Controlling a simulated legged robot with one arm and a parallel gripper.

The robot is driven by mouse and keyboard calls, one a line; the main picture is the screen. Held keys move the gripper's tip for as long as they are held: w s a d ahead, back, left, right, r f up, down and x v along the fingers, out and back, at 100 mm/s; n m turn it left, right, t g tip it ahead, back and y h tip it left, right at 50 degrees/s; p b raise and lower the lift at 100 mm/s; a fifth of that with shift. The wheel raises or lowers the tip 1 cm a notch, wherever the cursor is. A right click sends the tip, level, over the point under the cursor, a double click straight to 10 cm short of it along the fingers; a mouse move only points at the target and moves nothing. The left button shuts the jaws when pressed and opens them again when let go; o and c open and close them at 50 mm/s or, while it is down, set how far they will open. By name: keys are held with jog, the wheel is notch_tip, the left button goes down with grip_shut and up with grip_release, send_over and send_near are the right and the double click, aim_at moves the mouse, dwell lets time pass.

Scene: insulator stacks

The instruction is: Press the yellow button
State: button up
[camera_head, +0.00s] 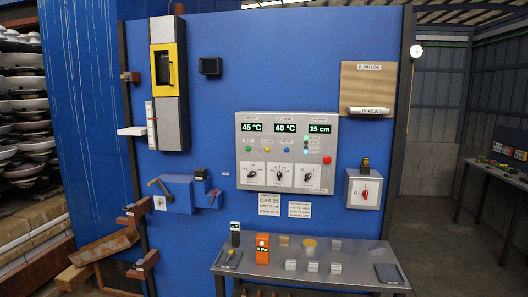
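The yellow button (268,150) is a small round spot on the grey control panel (243,170), which is fixed to the blue wall. It sits in a row of small coloured buttons or lamps, below the green displays and above the rotary knobs. A larger red button (327,159) is at the panel's right side. Nothing covers the yellow button. My gripper is not in view.
A narrow grey table (300,277) stands below the panel, with an orange device (262,248), a dark handheld device (235,233) and small blocks on it. A blue lever box (178,193) and a rotary switch box (364,190) flank the panel. Rusty brackets (135,212) stick out at left.

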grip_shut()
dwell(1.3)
